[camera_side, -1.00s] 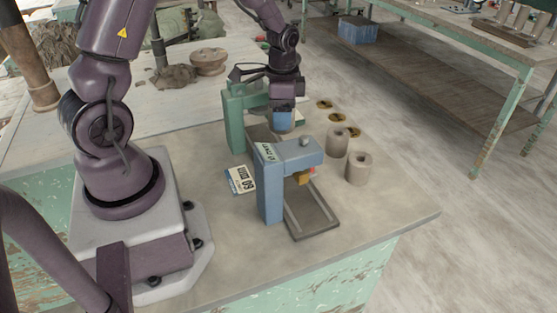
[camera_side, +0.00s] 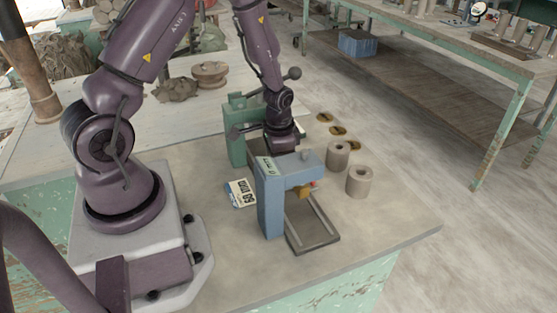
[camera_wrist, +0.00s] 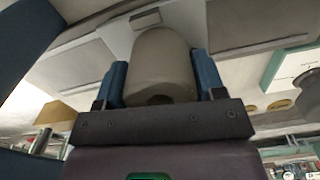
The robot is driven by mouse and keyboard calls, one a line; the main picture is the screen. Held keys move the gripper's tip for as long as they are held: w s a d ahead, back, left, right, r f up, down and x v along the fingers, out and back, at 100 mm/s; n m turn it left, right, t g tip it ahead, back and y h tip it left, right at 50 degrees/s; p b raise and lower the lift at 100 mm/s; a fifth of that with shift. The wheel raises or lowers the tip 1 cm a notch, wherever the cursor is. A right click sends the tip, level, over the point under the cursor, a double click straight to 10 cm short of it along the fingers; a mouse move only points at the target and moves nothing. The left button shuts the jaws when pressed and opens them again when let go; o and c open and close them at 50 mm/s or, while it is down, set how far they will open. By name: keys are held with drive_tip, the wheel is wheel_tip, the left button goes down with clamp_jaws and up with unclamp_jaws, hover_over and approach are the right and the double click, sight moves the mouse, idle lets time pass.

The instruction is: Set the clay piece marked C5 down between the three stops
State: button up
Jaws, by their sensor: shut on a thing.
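In the wrist view, my gripper (camera_wrist: 161,78) has its two blue fingers shut on a grey-brown, rounded clay piece (camera_wrist: 162,52). No C5 marking can be read on it. In the side view, my wrist is low, between the green stand and the blue stand. The blue stand hides my fingers and the held piece there. I cannot tell whether the piece touches the surface under it. I cannot make out the three stops for sure.
The blue stand (camera_side: 269,200) has an overhanging arm and a framed base plate (camera_side: 318,235). The green stand (camera_side: 236,145) is behind. Two clay cylinders, one nearer (camera_side: 359,184) and one farther (camera_side: 338,158), stand to the right. A printed card (camera_side: 241,193) lies left.

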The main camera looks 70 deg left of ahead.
drive_tip(key=shift+f, duration=0.1)
drive_tip(key=o, duration=1.2)
wheel_tip(320, 180, up, 12)
drive_tip(key=shift+f, duration=0.1)
drive_tip(key=shift+s+d+r+n+t, duration=0.25)
drive_tip(key=shift+s+d+r+t, duration=0.7)
drive_tip(key=shift+s+d+r, duration=1.65)
drive_tip(key=shift+s+d+r+n+t, duration=0.3)
drive_tip(key=shift+s+d+r+t, duration=0.95)
drive_tip(key=shift+r, duration=2.4)
drive_tip(key=shift+s+d+r+n+t, duration=0.25)
drive_tip(key=shift+s+d+r+t, duration=0.35)
drive_tip(key=shift+s+d+r, duration=2.15)
